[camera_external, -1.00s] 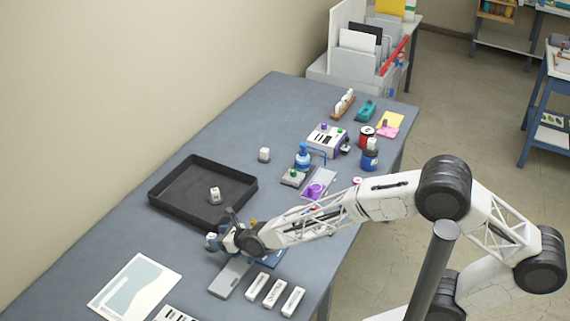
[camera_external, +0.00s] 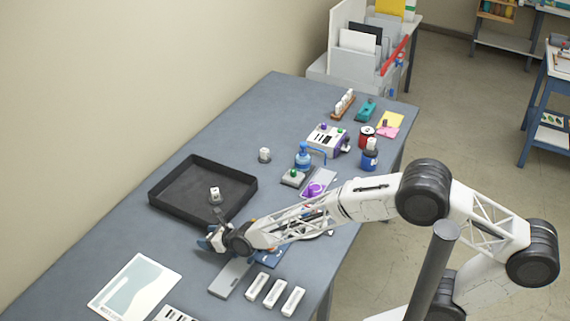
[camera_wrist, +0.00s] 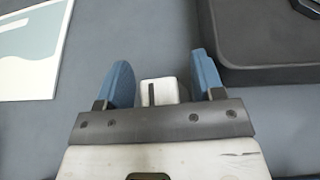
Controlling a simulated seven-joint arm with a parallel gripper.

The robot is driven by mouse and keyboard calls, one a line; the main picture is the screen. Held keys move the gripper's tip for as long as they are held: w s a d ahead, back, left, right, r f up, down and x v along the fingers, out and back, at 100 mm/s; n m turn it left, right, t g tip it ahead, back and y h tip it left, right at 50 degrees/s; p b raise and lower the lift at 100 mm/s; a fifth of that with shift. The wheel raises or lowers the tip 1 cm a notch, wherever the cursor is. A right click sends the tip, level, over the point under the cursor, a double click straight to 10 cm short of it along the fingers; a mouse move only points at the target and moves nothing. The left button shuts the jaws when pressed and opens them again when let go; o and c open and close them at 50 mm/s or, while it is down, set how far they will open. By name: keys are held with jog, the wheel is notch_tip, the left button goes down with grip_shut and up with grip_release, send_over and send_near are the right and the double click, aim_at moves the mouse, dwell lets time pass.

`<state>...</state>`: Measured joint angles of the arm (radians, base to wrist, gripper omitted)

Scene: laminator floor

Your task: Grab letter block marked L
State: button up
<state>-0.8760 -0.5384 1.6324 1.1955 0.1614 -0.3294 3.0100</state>
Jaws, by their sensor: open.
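A small white block (camera_wrist: 159,92) with a dark upright stroke on its face sits on the table between my gripper's blue fingers in the wrist view. The rest of its mark is hidden or too small to read, so I cannot confirm the letter L. My gripper (camera_wrist: 159,80) is open, with one finger on each side of the block and small gaps visible. In the external view my gripper (camera_external: 208,242) is low over the table, and its fingers hide the block. Another white block (camera_external: 215,193) is in the black tray, and one more (camera_external: 264,154) is behind it; their marks are unreadable.
The black tray (camera_external: 174,211) stands just behind my gripper; its edge (camera_wrist: 262,76) shows at upper right in the wrist view. A printed sheet (camera_external: 134,287) lies at front left. A grey flat bar (camera_external: 231,278) and several white pieces lie nearby.

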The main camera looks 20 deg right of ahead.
jog(key=shift+c, duration=0.4)
grip_shut()
dwell(0.4)
jog(key=shift+r, duration=0.15)
notch_tip(320, 180, up, 10)
dwell(0.6)
dwell(0.4)
